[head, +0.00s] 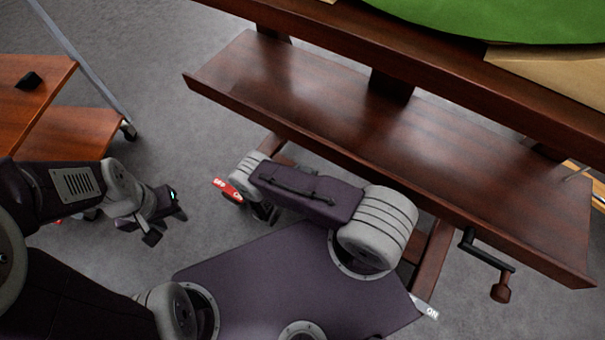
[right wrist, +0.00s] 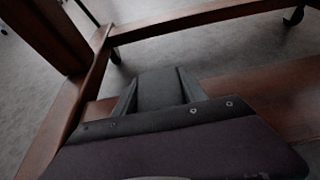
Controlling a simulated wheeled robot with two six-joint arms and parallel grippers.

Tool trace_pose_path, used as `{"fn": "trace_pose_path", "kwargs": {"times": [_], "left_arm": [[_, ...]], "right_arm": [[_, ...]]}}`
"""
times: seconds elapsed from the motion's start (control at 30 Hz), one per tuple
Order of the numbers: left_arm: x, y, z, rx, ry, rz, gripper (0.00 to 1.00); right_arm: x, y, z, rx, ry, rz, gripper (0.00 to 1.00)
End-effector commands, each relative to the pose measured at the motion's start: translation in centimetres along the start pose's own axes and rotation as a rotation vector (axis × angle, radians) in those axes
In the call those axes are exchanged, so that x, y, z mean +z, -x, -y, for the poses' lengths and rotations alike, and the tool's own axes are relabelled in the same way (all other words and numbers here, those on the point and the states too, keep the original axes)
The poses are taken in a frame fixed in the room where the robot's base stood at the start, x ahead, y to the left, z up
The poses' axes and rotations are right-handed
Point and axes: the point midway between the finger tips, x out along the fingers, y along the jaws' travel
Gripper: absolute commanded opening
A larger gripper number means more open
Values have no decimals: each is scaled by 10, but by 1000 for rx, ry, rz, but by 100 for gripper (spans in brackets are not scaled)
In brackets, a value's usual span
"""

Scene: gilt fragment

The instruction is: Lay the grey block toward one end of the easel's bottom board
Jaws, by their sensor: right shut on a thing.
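The easel's bottom board (head: 300,105) is a long dark-brown shelf with a raised front lip, running from upper left to lower right in the head view. Its top looks bare. My right gripper (right wrist: 160,88) is shut on the grey block (right wrist: 160,90), seen between its fingers in the right wrist view. In the head view my right forearm mostly hides that gripper, in front of the board's lip, and I cannot make out the block there. My left gripper (head: 166,224) looks open and empty, over the floor left of the board.
A reddish wooden cart (head: 45,95) with a small black object (head: 28,80) stands at the left. A black crank handle (head: 487,250) sticks out below the board's front. Above the board is the easel's upper rail (head: 450,75) with a green picture (head: 500,15).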

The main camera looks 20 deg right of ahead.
Motion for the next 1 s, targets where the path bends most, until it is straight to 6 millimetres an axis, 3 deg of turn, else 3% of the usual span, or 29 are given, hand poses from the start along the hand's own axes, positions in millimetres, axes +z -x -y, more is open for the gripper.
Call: {"fn": "trace_pose_path", "kwargs": {"times": [0.03, 0.37, 0.4, 0.47, 0.5, 0.87, 1.0], "left_arm": [[1, -11, 0, 0, 0, 0, 36], [1, -11, 0, 0, 0, 0, 36], [1, -11, 0, 0, 0, 0, 36], [1, -10, 0, 0, 0, 0, 36], [1, -10, 0, 0, 0, 0, 36], [0, -4, 0, 0, 0, 0, 36], [0, 4, 0, 0, 0, 0, 36]], "right_arm": [[-12, -7, 3, 2, 2, 0, 11], [-12, -7, 3, 4, 1, 0, 11], [-12, -7, 3, 4, 1, 0, 52], [-11, -6, 3, 4, 1, 0, 69], [-11, -6, 3, 4, 1, 0, 71], [-6, -3, 2, 4, 1, 0, 71], [-5, 20, 1, 10, 3, 1, 71]]}}
